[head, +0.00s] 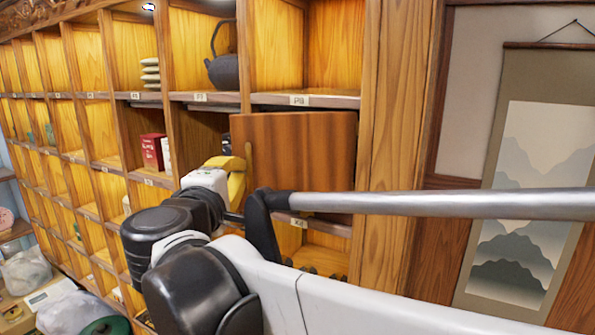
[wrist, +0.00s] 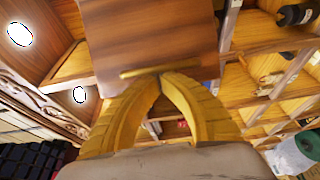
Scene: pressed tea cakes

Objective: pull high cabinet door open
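The cabinet door (head: 310,145) is a brown wooden panel below a shelf edge in the head view. Its left edge seems to stand a little out from the frame. It fills the upper middle of the wrist view (wrist: 150,35). A thin brass bar handle (head: 248,160) runs along its left side; it also shows in the wrist view (wrist: 132,72). My gripper (head: 238,170) has yellow fingers that close together at the middle of the handle in the wrist view (wrist: 160,76). The exact contact behind the fingertips is hidden.
The wooden cabinet (head: 372,100) has many open compartments to the left. A dark teapot (head: 224,68) stands above left of the door, and red boxes (head: 152,150) stand left of my gripper. A hanging scroll (head: 520,200) is on the right wall.

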